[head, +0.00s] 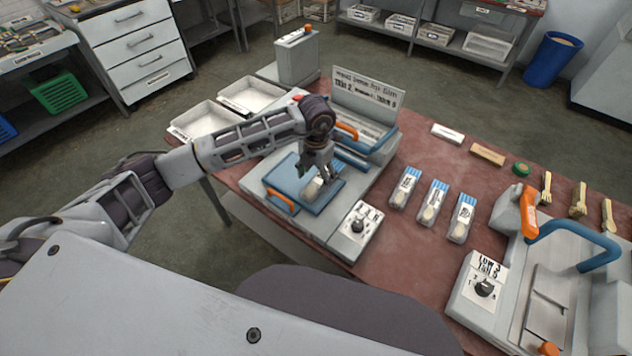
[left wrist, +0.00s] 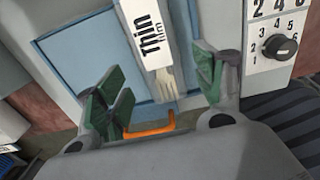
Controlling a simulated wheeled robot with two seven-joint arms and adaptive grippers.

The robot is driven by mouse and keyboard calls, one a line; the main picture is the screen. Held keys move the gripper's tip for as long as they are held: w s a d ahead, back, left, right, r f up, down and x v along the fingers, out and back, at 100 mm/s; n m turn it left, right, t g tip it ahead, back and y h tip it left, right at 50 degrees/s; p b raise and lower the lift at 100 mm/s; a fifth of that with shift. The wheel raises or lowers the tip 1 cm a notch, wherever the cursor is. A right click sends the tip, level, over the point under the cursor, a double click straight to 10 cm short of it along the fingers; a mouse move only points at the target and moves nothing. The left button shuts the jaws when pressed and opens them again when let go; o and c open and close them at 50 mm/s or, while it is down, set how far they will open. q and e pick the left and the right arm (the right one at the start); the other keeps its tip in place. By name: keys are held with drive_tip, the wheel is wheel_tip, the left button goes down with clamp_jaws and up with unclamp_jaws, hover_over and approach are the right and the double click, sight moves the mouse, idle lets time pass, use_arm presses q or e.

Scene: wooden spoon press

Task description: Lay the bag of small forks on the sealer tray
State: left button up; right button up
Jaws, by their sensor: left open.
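The sealer's blue tray (head: 280,181) sits at the left end of the red table, with an orange handle at its front. A small bag (head: 313,188) lies on the tray. In the left wrist view, the bag (left wrist: 150,35) has a white "Thin film" label, and pale fork tines (left wrist: 166,85) show below it. My left gripper (head: 317,176) is directly above the bag, pointing down. In the left wrist view, its green-padded fingers (left wrist: 162,90) are open on either side of the fork end, apart from it. My right gripper is not in view.
The sealer's dial box (head: 357,232) and sign (head: 367,88) stand close by. Three blue-topped bags (head: 433,204) lie to the right. A second machine (head: 545,270) with an orange-and-blue handle fills the table's right end. White bins (head: 203,120) are at left.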

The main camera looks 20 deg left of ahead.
sight(316, 183)
use_arm(q)
wheel_tip(316, 183, up, 8)
drive_tip(key=b, duration=0.1)
drive_tip(key=shift+r, duration=0.2)
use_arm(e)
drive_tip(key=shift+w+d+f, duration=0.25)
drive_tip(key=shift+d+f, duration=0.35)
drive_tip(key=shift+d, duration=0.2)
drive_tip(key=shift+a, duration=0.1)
